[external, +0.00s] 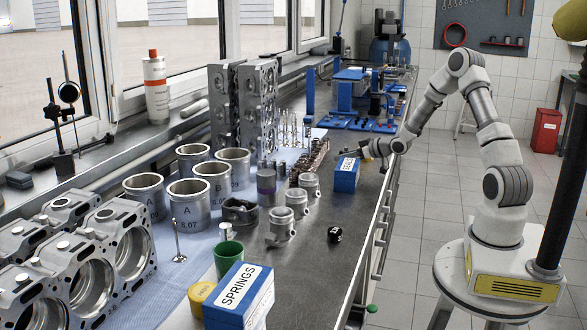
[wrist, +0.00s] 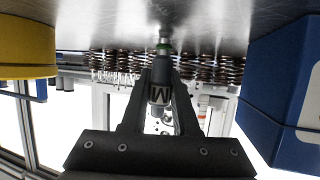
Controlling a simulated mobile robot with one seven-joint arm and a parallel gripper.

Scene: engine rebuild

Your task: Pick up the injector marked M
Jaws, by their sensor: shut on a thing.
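The injector (wrist: 159,94) shows in the middle of the wrist view as a slim grey metal body. A dark M is on its side and a green ring is near its narrow end. My gripper (wrist: 160,80) is shut on it, one dark finger on each side. The narrow end points to the metal bench top at the top of this view; I cannot tell whether it touches. In the external view my gripper (external: 366,150) is low over the bench beside a labelled blue box (external: 344,178); the injector is too small to make out there.
In the wrist view a blue box (wrist: 285,85) stands close at the right and a yellow round thing (wrist: 27,45) at the left. A row of coils (wrist: 215,68) lies behind. Cylinder liners (external: 190,205) and pistons (external: 281,225) stand nearer the external camera.

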